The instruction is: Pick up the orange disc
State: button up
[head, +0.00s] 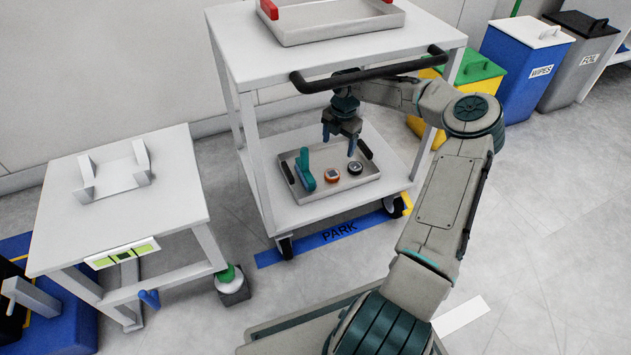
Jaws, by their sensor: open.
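The orange disc (332,176) lies in a grey metal tray (345,192) on the lower shelf of a white cart. It has a pale top and sits between a teal upright object (305,172) on its left and a small black round piece (355,167) on its right. My gripper (338,146) hangs above the tray, fingers pointing down. It is open and empty, with its fingertips spread to either side above the disc. The exact gap between the fingertips and the disc is hard to judge from this view.
The cart's upper shelf (240,55) and black handle (320,82) are close over my wrist. The tray has black grips at both ends. A white side table (120,220) stands at left. Several bins, including a blue one (515,75), stand back right. Floor at right is mostly clear.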

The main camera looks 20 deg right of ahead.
aim_at(333, 173)
jog(key=f, duration=0.4)
jog(key=w+f, duration=0.1)
jog(key=f, duration=0.9)
jog(key=shift+w+a, duration=0.25)
jog(key=shift+a, duration=0.05)
jog(key=c, duration=1.1)
